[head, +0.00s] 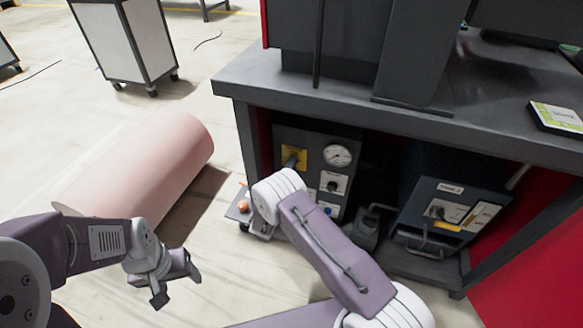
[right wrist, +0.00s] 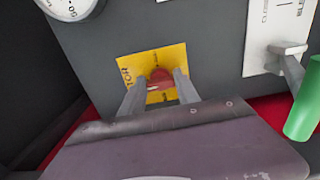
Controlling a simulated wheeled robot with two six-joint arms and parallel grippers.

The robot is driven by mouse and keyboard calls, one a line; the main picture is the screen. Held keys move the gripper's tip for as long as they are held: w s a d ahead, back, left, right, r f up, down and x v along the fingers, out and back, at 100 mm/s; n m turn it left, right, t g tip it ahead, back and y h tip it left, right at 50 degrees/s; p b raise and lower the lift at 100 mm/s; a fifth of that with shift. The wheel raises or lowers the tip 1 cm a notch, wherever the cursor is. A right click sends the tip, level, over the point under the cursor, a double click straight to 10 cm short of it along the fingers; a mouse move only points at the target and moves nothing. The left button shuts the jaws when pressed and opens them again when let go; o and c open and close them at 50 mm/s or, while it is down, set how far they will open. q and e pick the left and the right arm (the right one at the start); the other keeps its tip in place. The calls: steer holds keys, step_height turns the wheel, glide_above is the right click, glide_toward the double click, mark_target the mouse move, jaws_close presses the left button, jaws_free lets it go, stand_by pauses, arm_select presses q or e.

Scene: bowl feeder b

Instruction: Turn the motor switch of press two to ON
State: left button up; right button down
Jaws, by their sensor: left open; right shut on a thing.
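The motor switch (right wrist: 160,77) is a red knob on a yellow plate (right wrist: 180,57) on the dark control panel. The plate's lettering runs sideways in the right wrist view and is only partly readable. My right gripper (right wrist: 158,88) is shut on the red knob, one finger on each side. In the head view the yellow plate (head: 301,151) shows at the panel's upper left; the knob is hidden there by my right gripper. The knob's setting cannot be told. My left gripper (head: 178,285) is open and empty above the floor.
A round gauge (head: 337,156) and a white switch plate (head: 334,183) share the panel. A green cylinder (right wrist: 305,105) is close by in the wrist view. A second dark box (head: 410,210) stands right, under the bench top (head: 300,98). A pink roll (head: 150,165) lies left.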

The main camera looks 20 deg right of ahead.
steer(key=shift+a+f, duration=0.1)
stand_by(0.3)
steer(key=c, duration=0.9)
jaws_free()
steer(key=p+v, duration=0.4)
steer(key=v, duration=0.5)
